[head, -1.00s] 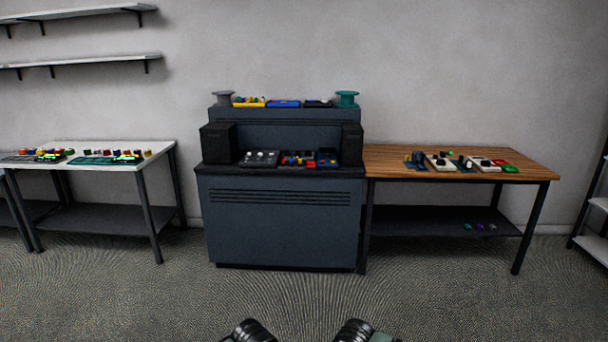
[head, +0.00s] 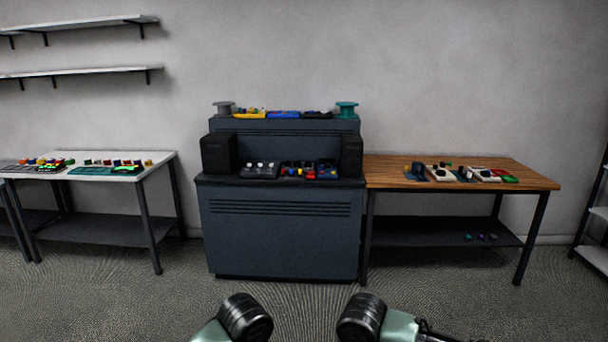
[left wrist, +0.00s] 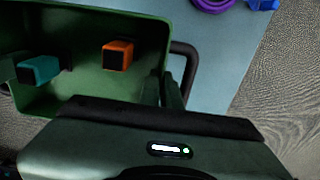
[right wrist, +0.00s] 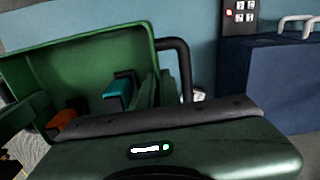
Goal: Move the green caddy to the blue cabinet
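The green caddy (left wrist: 90,25) fills the upper left of the left wrist view. It also shows in the right wrist view (right wrist: 75,60). It is an open tray with a teal block (left wrist: 38,70), an orange block (left wrist: 117,55) and a black handle (left wrist: 187,62). My left gripper (left wrist: 174,92) and right gripper (right wrist: 150,92) are close against the caddy. Their bodies hide the grip, so I cannot tell whether they are shut on it. The blue cabinet (head: 282,232) stands ahead in the head view, with a lower ledge and raised back top.
Trays and connectors crowd the cabinet's ledge and top, between two black speakers (head: 219,154). A white table (head: 150,160) stands left and a wooden table (head: 385,170) right. Open carpet (head: 300,297) lies before the cabinet. A purple ring (left wrist: 213,4) lies on a pale blue surface (left wrist: 225,50).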

